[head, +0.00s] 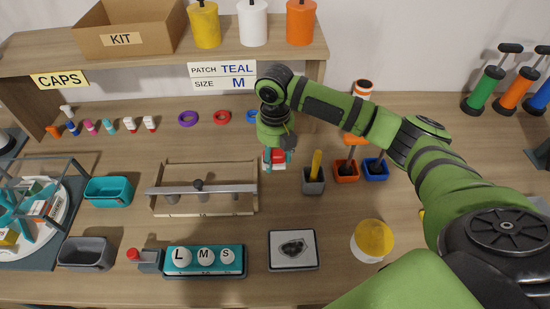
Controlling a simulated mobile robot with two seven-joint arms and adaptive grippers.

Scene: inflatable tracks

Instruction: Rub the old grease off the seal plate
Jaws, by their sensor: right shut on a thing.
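The seal plate seems to be the pale square plate (281,262) in a dark frame at the front middle. A dark grey, irregular smear (293,247) lies on its middle. My right gripper (275,160) points down over the table behind the plate, well apart from it. It is shut on a small red and white thing (268,158); my wrist hides most of the fingers, and I cannot tell what the thing is. My left gripper is not in view.
Grey, orange and blue cups (313,187) holding tools stand right of my right gripper. A yellow-topped round tub (373,238) stands right of the plate. A teal block with L, M, S knobs (205,271) is left. A wooden frame with a metal bar (203,210) stands behind it.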

